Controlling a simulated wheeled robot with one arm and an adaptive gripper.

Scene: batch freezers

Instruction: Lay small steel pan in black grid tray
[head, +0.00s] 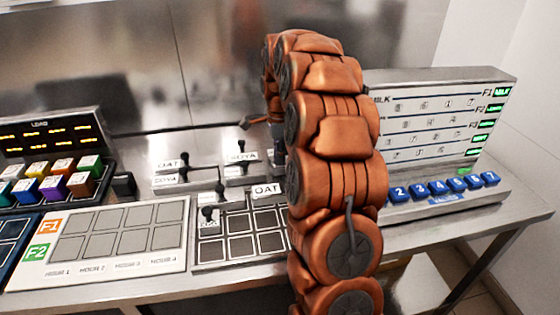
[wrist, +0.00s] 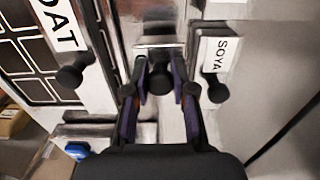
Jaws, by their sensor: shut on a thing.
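My gripper (wrist: 159,88) is shut on a black knob that seems to belong to the small steel pan (wrist: 158,42); its bright metal edge shows just beyond the fingers in the wrist view. In the head view my orange arm hides most of the gripper and the pan. The black grid tray (head: 242,246) lies on the counter left of my arm, with several square cells. Part of its grid also shows at the left of the wrist view (wrist: 30,62), left of the gripper. I cannot tell whether the pan touches the surface below.
A white grid tray (head: 118,240) lies left. Numbered blue blocks (head: 440,188) and a menu panel (head: 440,120) stand right.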

